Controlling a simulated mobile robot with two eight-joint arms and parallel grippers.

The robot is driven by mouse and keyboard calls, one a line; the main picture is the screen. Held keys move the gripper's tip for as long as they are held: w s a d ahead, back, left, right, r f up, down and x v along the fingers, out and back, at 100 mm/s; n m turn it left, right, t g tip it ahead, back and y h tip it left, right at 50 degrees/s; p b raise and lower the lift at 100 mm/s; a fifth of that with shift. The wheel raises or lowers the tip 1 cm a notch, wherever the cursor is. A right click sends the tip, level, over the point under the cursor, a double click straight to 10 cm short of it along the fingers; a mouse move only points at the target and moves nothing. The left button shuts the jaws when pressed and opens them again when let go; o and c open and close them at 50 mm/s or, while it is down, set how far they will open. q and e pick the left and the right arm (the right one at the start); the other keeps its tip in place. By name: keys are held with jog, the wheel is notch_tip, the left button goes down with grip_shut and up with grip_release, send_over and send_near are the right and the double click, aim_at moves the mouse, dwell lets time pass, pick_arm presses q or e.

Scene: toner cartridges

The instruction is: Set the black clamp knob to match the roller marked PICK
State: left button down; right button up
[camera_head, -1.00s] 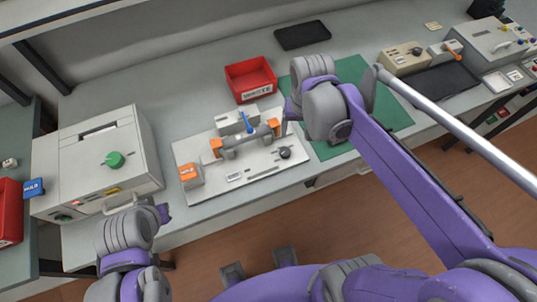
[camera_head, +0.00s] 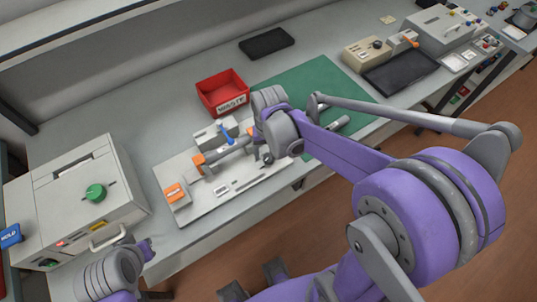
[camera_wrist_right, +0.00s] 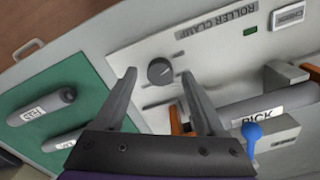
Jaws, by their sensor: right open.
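The black clamp knob (camera_wrist_right: 160,71) sits on the pale ROLLER CLAMP plate in the right wrist view; it also shows beside my right gripper in the head view (camera_head: 267,158). Its setting is too small to read. The roller marked PICK (camera_wrist_right: 285,101) lies in the clamp, right of the knob in the wrist view, near a blue-ended lever (camera_wrist_right: 252,131). My right gripper (camera_wrist_right: 158,76) is open, its fingertips to either side of the knob in the picture; contact cannot be told. My left gripper (camera_head: 147,249) is small at lower left, its jaws unclear.
Two labelled grey rollers (camera_wrist_right: 44,106) lie on the green mat (camera_head: 345,92). A red WASTE bin (camera_head: 222,94) stands behind the clamp. Control boxes (camera_head: 368,52) and a dark tray (camera_head: 400,72) are at back right.

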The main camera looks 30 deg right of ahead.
jog(key=shift+f, duration=0.6)
pick_arm(q)
jog(key=shift+f, duration=0.1)
pick_arm(e)
grip_shut()
pick_arm(q)
jog(key=shift+f, duration=0.1)
pick_arm(e)
jog(key=shift+m, duration=0.3)
pick_arm(q)
jog(key=shift+s+f+b, duration=0.2)
jog(key=shift+f+b, duration=0.4)
pick_arm(e)
jog(key=m, duration=0.4)
jog(key=shift+m, duration=0.3)
pick_arm(q)
jog(key=shift+s+f+b, duration=0.15)
jog(key=shift+f+b, duration=0.25)
jog(key=shift+f, duration=0.05)
pick_arm(e)
jog(key=m, duration=0.5)
jog(key=shift+m, duration=0.4)
